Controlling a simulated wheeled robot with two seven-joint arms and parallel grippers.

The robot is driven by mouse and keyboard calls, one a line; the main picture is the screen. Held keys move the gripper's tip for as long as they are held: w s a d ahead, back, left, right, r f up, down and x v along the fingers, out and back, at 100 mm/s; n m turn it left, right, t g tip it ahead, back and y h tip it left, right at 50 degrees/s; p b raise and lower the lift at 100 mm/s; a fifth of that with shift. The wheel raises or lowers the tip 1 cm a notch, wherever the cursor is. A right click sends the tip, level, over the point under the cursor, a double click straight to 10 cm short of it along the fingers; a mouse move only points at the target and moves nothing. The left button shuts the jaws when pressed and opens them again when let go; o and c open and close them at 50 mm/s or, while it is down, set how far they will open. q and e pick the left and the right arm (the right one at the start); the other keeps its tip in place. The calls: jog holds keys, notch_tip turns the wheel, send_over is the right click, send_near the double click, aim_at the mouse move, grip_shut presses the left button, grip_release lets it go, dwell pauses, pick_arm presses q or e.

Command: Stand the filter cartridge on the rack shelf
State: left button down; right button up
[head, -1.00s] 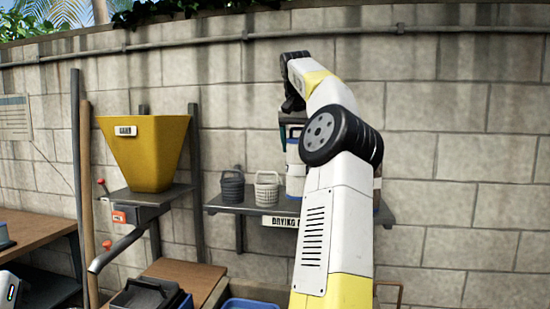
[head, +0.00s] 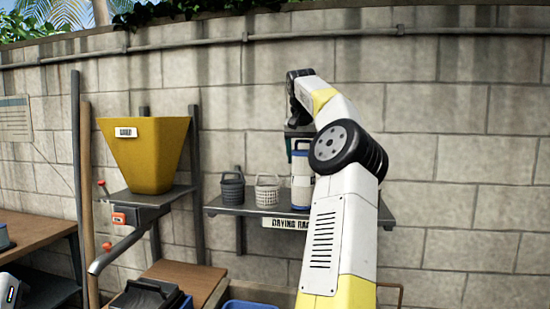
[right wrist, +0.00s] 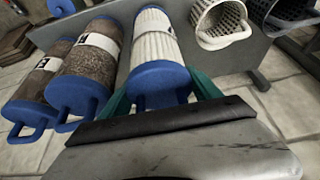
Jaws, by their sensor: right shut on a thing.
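The filter cartridge (head: 301,183) is white with blue end caps and a blue handle. In the head view it is upright at the drying rack shelf (head: 250,211), right of the light basket. Its lower end is at the height of the shelf top; I cannot tell for sure whether it touches. My right gripper (head: 299,144) is above, shut on its upper end and partly hidden by my arm. In the right wrist view the green fingers (right wrist: 160,92) flank the blue cap of the white pleated cartridge (right wrist: 155,45). My left gripper is not in view.
A dark basket (head: 231,188) and a light basket (head: 267,189) stand on the shelf to the left. A yellow hopper (head: 146,155) is farther left. A block wall is behind.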

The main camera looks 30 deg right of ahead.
jog(key=shift+f, duration=0.1)
dwell(0.3)
jog(key=o, duration=1.7)
jog(key=shift+f, duration=0.1)
jog(key=v, duration=0.7)
jog(key=shift+s+a+r, duration=0.1)
jog(key=shift+a+r, duration=0.05)
jog(key=shift+r, duration=0.2)
jog(key=shift+a, duration=0.1)
jog(key=s+a+r+n+t, duration=0.15)
jog(key=a+n, duration=0.45)
jog(key=a, duration=1.6)
jog(key=s+a+f+n+y, duration=0.1)
jog(key=s+a+f, duration=0.3)
jog(key=s+f, duration=0.4)
jog(key=s+a+f+y, duration=0.2)
jog(key=s+a+f, duration=0.3)
jog(key=s+f, duration=0.3)
jog(key=s+a+f+n+t+y, duration=0.1)
jog(key=s+a+f, duration=0.3)
jog(key=s+f, duration=0.4)
jog(key=shift+s+a+f+n+y, duration=0.2)
jog(key=shift+s+n+y, duration=0.15)
jog(key=shift+y, duration=0.25)
